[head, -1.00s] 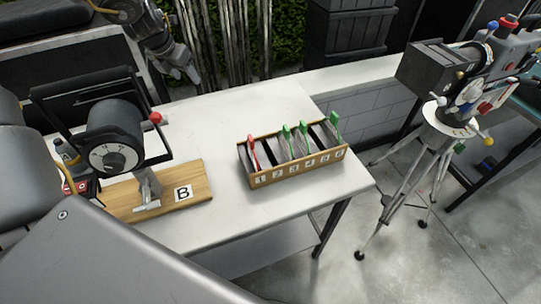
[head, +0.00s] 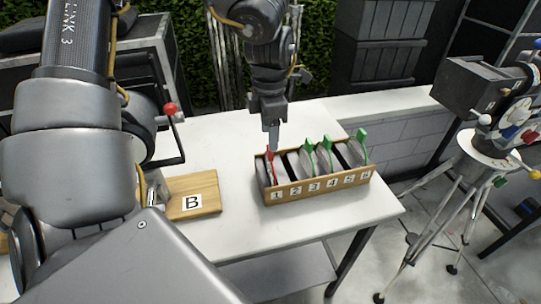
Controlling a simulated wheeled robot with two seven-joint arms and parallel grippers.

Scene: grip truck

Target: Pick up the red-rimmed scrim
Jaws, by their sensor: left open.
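The red-rimmed scrim (head: 270,168) stands upright in the left part of a wooden slotted box (head: 318,187), around the slots labelled 1 and 2. Its red tab shows at the top left. My left gripper (head: 272,140) points down just above this scrim's tab. It holds nothing that I can see, and the gap between its fingers is hard to make out from here. Several green-tabbed scrims (head: 326,148) stand in the slots to the right. My right gripper is not in view.
The box stands on a white table (head: 240,230) with free surface around it. A wooden board marked B (head: 193,203) lies to the left, with a lamp partly hidden behind my arm. A camera on a tripod (head: 480,150) stands at the right.

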